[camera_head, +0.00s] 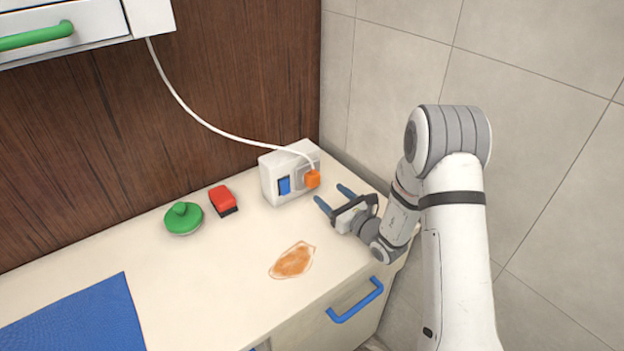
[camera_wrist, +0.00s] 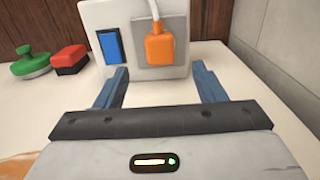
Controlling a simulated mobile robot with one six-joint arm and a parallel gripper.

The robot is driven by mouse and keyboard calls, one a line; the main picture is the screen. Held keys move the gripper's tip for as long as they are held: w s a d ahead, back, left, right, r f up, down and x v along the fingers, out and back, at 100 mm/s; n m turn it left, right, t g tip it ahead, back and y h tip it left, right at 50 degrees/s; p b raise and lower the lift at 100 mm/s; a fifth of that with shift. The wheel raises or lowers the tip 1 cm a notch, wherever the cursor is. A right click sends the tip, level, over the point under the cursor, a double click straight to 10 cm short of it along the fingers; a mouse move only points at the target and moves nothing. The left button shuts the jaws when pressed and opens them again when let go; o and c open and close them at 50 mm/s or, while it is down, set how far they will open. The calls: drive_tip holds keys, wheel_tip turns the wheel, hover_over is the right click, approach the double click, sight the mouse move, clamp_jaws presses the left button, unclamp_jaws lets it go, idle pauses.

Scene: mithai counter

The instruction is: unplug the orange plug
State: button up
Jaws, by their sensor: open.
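The orange plug (camera_head: 312,179) sits in the grey socket plate on the front of a white outlet box (camera_head: 281,187) at the back right of the counter. A white cord (camera_head: 200,118) runs from the plug up to the cabinet. In the wrist view the plug (camera_wrist: 160,46) is ahead, between and beyond the fingertips. My gripper (camera_head: 334,196) is open and empty, low over the counter in front of the box. Its blue fingers (camera_wrist: 160,78) are spread wider than the plug and apart from it.
A blue switch (camera_head: 284,186) is left of the plug on the box. A red-and-black brush-like block (camera_head: 223,199) and a green-knobbed object (camera_head: 183,217) stand to the left. An orange-brown smear (camera_head: 292,261) and a blue mat (camera_head: 75,318) lie on the counter. A tiled wall (camera_head: 400,70) bounds the right.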

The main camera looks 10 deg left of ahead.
sight(316, 182)
drive_tip(key=b+x, duration=0.1)
drive_tip(key=x, duration=0.6)
drive_tip(key=shift+s+f, duration=0.1)
drive_tip(key=shift+f, duration=0.05)
drive_tip(key=shift+w+a, duration=0.3)
drive_tip(key=shift+w, duration=0.05)
drive_tip(key=shift+b, duration=0.95)
idle(0.4)
drive_tip(key=shift+c, duration=0.2)
drive_tip(key=c, duration=1.3)
drive_tip(key=shift+b+v, duration=0.55)
drive_tip(key=shift+v, duration=2.5)
drive_tip(key=shift+c, duration=0.2)
drive_tip(key=shift+w, duration=0.1)
